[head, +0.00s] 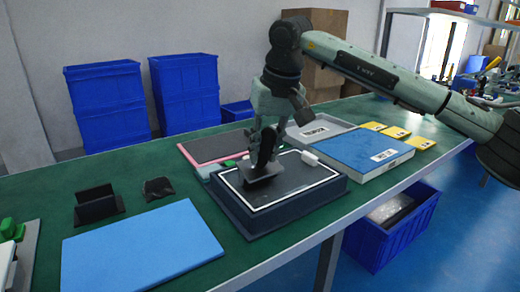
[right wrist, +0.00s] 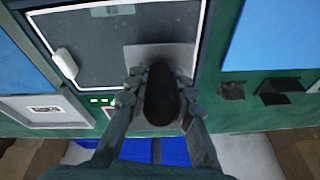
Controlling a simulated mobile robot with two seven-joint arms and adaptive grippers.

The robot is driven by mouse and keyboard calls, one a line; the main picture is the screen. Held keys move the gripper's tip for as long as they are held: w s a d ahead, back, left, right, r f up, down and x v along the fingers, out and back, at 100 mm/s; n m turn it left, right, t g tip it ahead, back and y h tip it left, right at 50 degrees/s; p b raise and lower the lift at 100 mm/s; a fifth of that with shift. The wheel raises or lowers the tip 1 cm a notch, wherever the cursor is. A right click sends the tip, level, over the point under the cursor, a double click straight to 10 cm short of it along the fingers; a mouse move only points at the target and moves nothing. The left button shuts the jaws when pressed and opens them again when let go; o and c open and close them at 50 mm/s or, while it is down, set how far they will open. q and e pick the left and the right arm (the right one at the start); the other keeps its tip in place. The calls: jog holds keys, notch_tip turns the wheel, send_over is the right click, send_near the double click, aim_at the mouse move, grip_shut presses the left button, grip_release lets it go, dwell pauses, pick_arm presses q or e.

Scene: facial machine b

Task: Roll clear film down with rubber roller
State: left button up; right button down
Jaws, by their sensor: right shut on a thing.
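A dark box (head: 300,210) stands on the green table, its dark grey top panel (head: 296,170) outlined in white. It also shows in the right wrist view (right wrist: 95,45). My right gripper (head: 262,160) is over the left part of this panel, shut on a dark rounded handle (right wrist: 160,95). A flat grey plate (head: 262,173) shows under the handle, at or just above the panel; I cannot tell if it touches. A small white cylinder (head: 309,157) lies at the panel's far edge, apart from the gripper. I cannot make out the clear film. My left gripper is not in view.
A blue sheet (head: 140,245) lies front left, with a black holder (head: 98,205) and a dark piece (head: 158,188) behind it. A blue-topped box (head: 360,150), grey tray (head: 315,133), pink-edged panel (head: 205,148) and yellow cards (head: 395,131) crowd the far and right sides.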

jog(key=shift+s+d+f+b, duration=0.1)
jog(key=shift+s+d+b, duration=0.6)
jog(key=shift+s, duration=0.4)
jog(key=shift+s+d+b, duration=0.45)
jog(key=shift+s+d, duration=0.45)
jog(key=shift+s, duration=0.15)
jog(key=shift+w+a+p, duration=0.4)
jog(key=shift+w, duration=0.15)
jog(key=shift+w+a+p, duration=0.45)
jog(key=shift+w+a, duration=0.15)
jog(key=shift+w, duration=0.2)
jog(key=shift+w+a+p, duration=0.4)
jog(key=shift+w+a, duration=0.2)
jog(key=shift+w, duration=0.2)
jog(key=shift+w+a+p, duration=0.6)
jog(key=shift+w, duration=0.15)
jog(key=shift+w+a+p, duration=0.25)
jog(key=shift+w+a, duration=0.2)
jog(key=shift+w, duration=0.2)
jog(key=shift+w+a+p, duration=0.25)
jog(key=shift+w+a, duration=0.2)
jog(key=shift+w, duration=0.2)
notch_tip(320, 180, up, 7)
